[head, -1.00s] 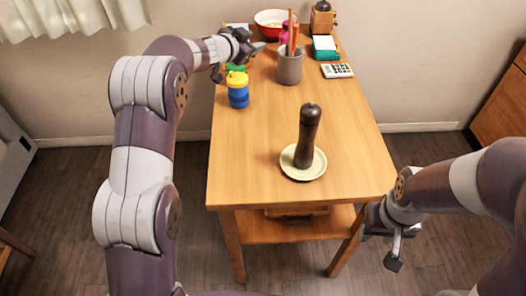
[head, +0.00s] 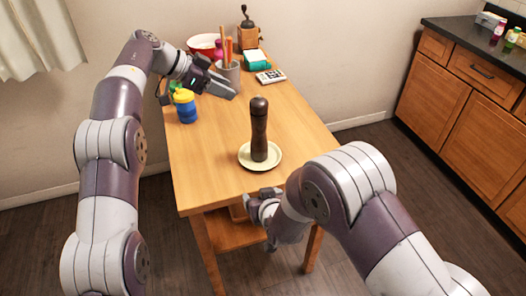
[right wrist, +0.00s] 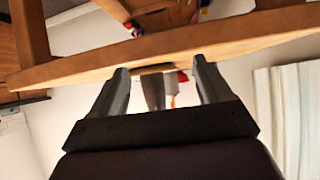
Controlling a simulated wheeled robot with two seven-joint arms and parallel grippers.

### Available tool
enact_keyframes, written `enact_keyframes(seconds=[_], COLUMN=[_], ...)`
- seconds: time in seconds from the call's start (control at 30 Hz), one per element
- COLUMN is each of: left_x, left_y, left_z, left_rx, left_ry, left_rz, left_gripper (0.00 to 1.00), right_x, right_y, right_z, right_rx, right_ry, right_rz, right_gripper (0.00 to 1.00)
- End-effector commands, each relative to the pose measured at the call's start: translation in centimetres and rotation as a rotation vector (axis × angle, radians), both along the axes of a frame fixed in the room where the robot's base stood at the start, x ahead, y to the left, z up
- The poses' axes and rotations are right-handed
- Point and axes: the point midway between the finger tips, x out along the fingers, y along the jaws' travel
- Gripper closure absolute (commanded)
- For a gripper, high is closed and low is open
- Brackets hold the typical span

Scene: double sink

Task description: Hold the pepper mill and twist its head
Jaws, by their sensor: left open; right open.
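The dark brown pepper mill (head: 259,130) stands upright on a pale round plate (head: 245,160) near the front of the wooden table (head: 215,160). My left gripper (head: 228,90) is open over the far left part of the table, beyond the mill and apart from it. My right gripper (head: 262,206) is at the table's front edge, nearer than the plate and apart from the mill. In the right wrist view its two fingers (right wrist: 162,85) are spread with the table edge (right wrist: 150,58) behind them.
A blue and yellow cup (head: 186,108) stands at the table's left edge. The tabletop right of the mill is clear.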

Motion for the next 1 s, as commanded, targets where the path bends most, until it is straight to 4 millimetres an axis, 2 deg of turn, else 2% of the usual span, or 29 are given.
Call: enact_keyframes(seconds=[0.03,0.13,0.2,0.3,0.47,0.8,1.0], left_x=[0.0,0.0,0.0,0.0,0.0,0.0,0.0], left_y=[0.0,0.0,0.0,0.0,0.0,0.0,0.0], left_z=[0.0,0.1,0.1,0.0,0.0,0.1,0.1], left_rx=[0.000,-0.001,-0.001,-0.001,-0.001,-0.001,-0.001], left_ry=[-0.001,-0.002,-0.002,-0.002,-0.002,-0.002,-0.002], left_rz=[-0.001,0.000,0.000,0.000,0.000,0.000,0.000], left_gripper=[0.57,0.57,0.57,0.57,0.57,0.57,0.57], right_x=[1.7,4.3,5.1,5.5,7.4,15.4,17.7], right_y=[0.4,-0.1,-0.3,-0.7,-0.6,0.3,0.7], right_z=[1.4,5.5,7.8,9.6,10.2,10.2,10.2], right_rx=[0.025,0.065,0.081,0.088,0.085,0.086,0.086], right_ry=[-0.126,-0.364,-0.471,-0.558,-0.587,-0.585,-0.584], right_rz=[-0.022,-0.081,-0.104,-0.123,-0.125,-0.125,-0.123], right_gripper=[0.22,0.22,0.22,0.22,0.22,0.22,0.22])
